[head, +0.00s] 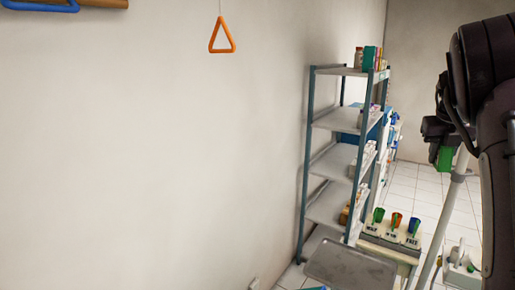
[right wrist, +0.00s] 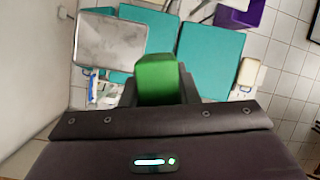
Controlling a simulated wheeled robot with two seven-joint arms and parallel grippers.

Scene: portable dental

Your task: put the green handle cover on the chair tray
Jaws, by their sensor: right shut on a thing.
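The green handle cover (right wrist: 158,82) is held between the two dark fingers of my right gripper (right wrist: 159,92). In the head view the green cover (head: 445,159) hangs below my right gripper (head: 440,138) at the right side. The grey chair tray (head: 348,266) is at the bottom of the head view, to the left of and below the gripper. In the right wrist view the tray (right wrist: 108,45) lies beyond the cover, at the upper left, and looks bare. My left gripper is not in view.
A shelf rack (head: 330,123) with boxes and bottles stands against the wall. Teal pads (right wrist: 211,56) lie below the gripper. An orange triangle handle (head: 222,48) hangs on the left.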

